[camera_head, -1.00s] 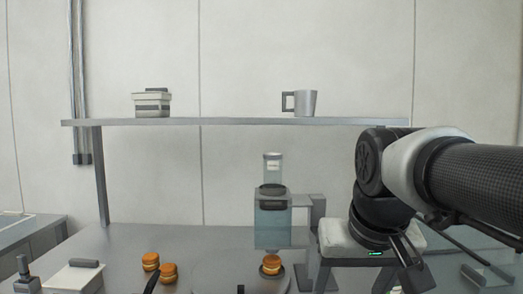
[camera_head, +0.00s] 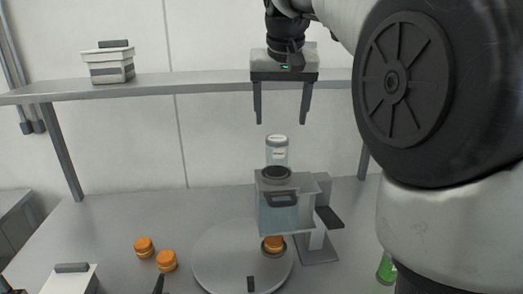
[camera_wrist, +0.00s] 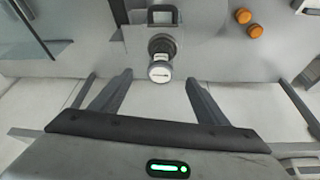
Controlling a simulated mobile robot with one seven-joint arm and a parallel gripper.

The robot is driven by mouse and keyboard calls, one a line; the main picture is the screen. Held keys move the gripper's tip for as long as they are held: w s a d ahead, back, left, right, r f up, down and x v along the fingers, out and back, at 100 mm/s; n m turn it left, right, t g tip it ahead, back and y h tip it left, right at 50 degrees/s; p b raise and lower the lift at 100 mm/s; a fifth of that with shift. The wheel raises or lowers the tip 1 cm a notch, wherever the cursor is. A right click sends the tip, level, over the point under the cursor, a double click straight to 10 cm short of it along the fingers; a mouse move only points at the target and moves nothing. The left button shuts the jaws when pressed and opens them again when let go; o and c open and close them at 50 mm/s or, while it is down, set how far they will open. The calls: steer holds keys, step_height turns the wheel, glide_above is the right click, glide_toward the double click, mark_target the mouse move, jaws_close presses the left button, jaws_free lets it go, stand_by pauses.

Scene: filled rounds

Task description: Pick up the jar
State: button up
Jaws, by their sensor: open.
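A clear jar (camera_head: 277,152) with a pale label and a grey cap stands upright on top of the dispenser (camera_head: 279,205) in the head view. In the wrist view the jar (camera_wrist: 160,66) is seen end-on, between and beyond the fingertips. My gripper (camera_head: 281,121) is open and empty, pointing down. Its fingertips appear just above the jar's top in the head view, apart from it. The exact depth between them is hard to tell. The jar's base is partly hidden by the dark collar it stands on.
A shelf (camera_head: 190,88) with a white lidded box (camera_head: 108,68) runs behind. Orange filled rounds (camera_head: 145,247) lie on the table, one on the round turntable (camera_head: 220,265) under the dispenser. A green container (camera_head: 386,268) is partly hidden by my arm.

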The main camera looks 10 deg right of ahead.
mark_target(279, 142)
steer(key=x, duration=0.9)
steer(key=shift+w+f, duration=0.1)
steer(key=shift+f, duration=0.3)
steer(key=shift+p+x, duration=0.55)
steer(key=shift+x, duration=2.25)
steer(key=shift+w+a+r, duration=0.1)
steer(key=shift+w+a, duration=0.15)
steer(key=c, duration=1.3)
